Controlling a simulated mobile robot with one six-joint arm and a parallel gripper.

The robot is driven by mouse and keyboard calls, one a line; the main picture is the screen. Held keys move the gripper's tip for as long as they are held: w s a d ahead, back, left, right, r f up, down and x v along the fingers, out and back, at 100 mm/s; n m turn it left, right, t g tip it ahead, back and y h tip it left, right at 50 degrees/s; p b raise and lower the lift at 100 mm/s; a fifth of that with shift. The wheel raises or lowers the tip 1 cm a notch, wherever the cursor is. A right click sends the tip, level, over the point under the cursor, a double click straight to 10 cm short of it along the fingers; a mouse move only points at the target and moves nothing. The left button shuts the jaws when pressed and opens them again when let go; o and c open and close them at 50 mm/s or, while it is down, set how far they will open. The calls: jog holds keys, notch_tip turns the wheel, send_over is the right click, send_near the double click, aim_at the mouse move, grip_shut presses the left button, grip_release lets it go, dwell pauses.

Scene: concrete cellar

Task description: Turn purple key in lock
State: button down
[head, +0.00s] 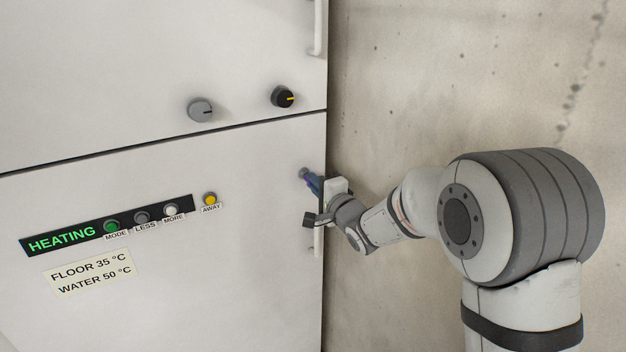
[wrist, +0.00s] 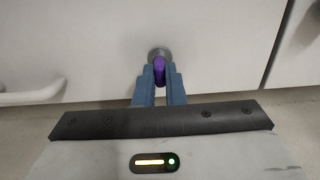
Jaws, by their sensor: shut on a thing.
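The purple key (wrist: 159,68) sits at the round grey lock (wrist: 160,53) on the white cabinet door in the wrist view. My gripper (wrist: 159,80) is shut on the key, with a blue-grey finger on each side of it. In the head view my gripper (head: 314,184) reaches the right edge of the lower door, at the lock (head: 304,172). The key is mostly hidden between the fingers, and its turn angle cannot be told.
A white door handle (head: 318,240) is just below my gripper, and it also shows at the left in the wrist view (wrist: 30,95). A grey knob (head: 200,109) and a black knob (head: 283,96) are above. The heating panel (head: 60,241) with buttons is left. A concrete wall (head: 420,80) stands right of the cabinet.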

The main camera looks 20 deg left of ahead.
jog(key=shift+m+p, duration=0.9)
jog(key=shift+m, duration=0.9)
jog(key=shift+r, duration=0.1)
jog(key=shift+m+p, duration=0.8)
jog(key=shift+m, duration=0.9)
jog(key=shift+m+p, duration=0.75)
jog(key=shift+m, duration=0.95)
